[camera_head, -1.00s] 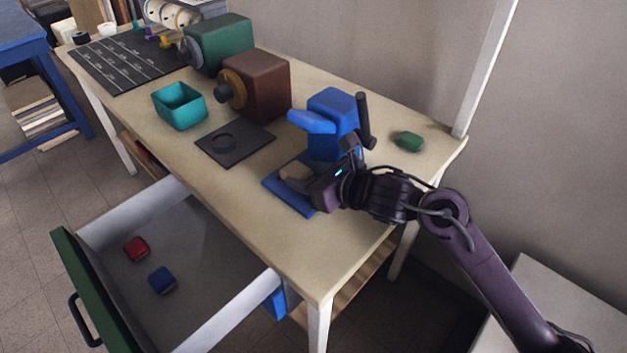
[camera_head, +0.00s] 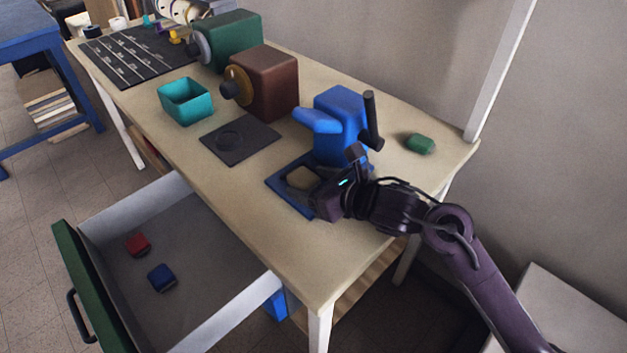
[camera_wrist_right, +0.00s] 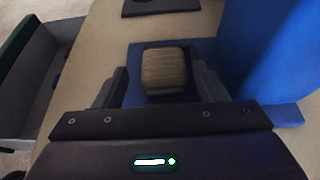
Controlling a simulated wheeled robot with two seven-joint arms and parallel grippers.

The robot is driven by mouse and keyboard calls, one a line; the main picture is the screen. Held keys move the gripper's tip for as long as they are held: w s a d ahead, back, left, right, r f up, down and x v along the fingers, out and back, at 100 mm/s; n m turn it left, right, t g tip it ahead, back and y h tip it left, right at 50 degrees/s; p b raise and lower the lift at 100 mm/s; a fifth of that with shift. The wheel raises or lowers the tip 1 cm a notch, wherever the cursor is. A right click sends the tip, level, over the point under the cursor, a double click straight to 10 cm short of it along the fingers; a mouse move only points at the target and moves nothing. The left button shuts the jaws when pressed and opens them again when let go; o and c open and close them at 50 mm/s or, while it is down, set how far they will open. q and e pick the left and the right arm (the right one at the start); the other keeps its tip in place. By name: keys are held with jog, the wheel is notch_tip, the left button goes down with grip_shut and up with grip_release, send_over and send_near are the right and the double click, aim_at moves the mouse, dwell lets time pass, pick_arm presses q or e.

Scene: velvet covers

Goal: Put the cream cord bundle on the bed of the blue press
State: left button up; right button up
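The cream cord bundle (camera_head: 302,179) rests on the bed (camera_head: 280,186) of the blue press (camera_head: 339,122). In the right wrist view the bundle (camera_wrist_right: 165,69) sits within a dark recessed square of the blue bed (camera_wrist_right: 134,62). My right gripper (camera_wrist_right: 164,88) is open, with one finger on either side of the bundle and gaps between them. In the head view my right gripper (camera_head: 318,194) is low at the bed's near right side, and its fingers are partly hidden. My left gripper is not in view.
The blue press body stands close behind the right gripper. A dark square pad (camera_head: 240,139), a teal bin (camera_head: 186,102) and a brown machine (camera_head: 268,84) are to the left. A green item (camera_head: 419,144) lies at right. An open drawer (camera_head: 192,246) holds red and blue blocks.

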jog(key=shift+w+d+r, duration=0.15)
jog(key=shift+r, duration=0.05)
jog(key=shift+d+r, duration=0.1)
jog(key=shift+d, duration=0.05)
jog(key=v, duration=1)
jog(key=shift+s+d, duration=0.25)
jog(key=shift+s, duration=0.15)
jog(key=shift+s+d+r, duration=0.1)
jog(key=shift+s+d, duration=0.15)
jog(key=shift+s, duration=0.1)
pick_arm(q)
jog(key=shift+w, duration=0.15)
